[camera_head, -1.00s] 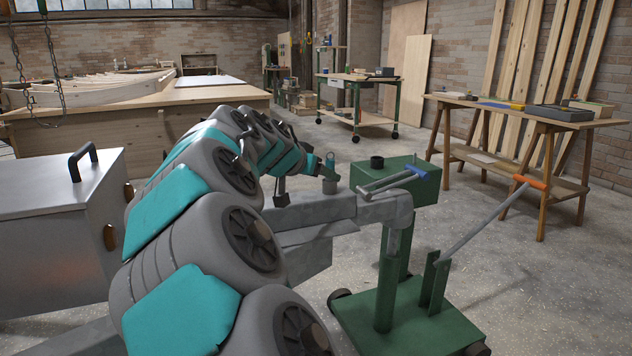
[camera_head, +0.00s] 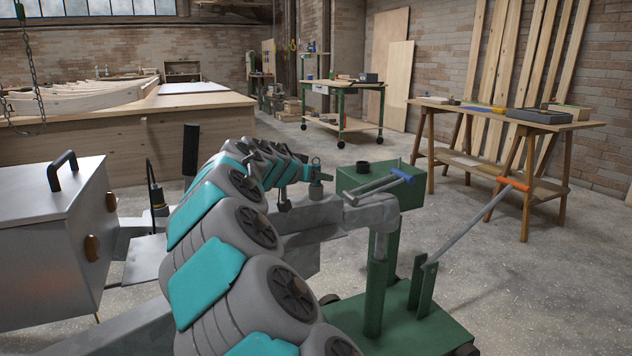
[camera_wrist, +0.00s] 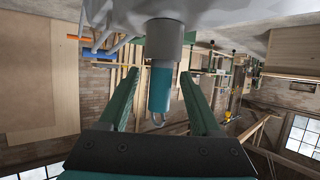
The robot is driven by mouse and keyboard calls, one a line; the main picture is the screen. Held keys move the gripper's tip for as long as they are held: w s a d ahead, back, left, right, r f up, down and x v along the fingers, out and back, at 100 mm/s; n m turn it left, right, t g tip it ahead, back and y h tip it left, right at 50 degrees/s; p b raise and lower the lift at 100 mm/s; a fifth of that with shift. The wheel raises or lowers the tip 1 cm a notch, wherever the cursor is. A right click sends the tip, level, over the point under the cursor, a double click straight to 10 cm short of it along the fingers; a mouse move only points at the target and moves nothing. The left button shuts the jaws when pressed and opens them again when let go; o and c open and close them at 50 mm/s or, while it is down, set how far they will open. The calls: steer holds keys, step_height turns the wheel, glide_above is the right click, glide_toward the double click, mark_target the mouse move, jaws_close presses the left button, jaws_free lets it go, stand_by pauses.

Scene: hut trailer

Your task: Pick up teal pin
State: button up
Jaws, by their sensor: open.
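The teal pin (camera_wrist: 160,90) shows in the wrist view as a short teal cylinder with a metal ring at its end. Its other end sits in a grey collar (camera_wrist: 163,38). In the head view the small pin (camera_head: 315,172) stands upright with its ring on top, at the far end of my arm. My gripper (camera_wrist: 160,74) is open, with one green finger on each side of the pin. Gaps show between the fingers and the pin in the wrist view. The far side of the pin is hidden.
A grey beam (camera_head: 372,211) on a green wheeled stand (camera_head: 395,318) lies beside my arm. A green box (camera_head: 385,182) with a blue-handled bar is just right of the pin. A metal box (camera_head: 50,230) stands at left. Open floor (camera_head: 560,280) lies at right.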

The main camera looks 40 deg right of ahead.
jaws_close()
stand_by(0.5)
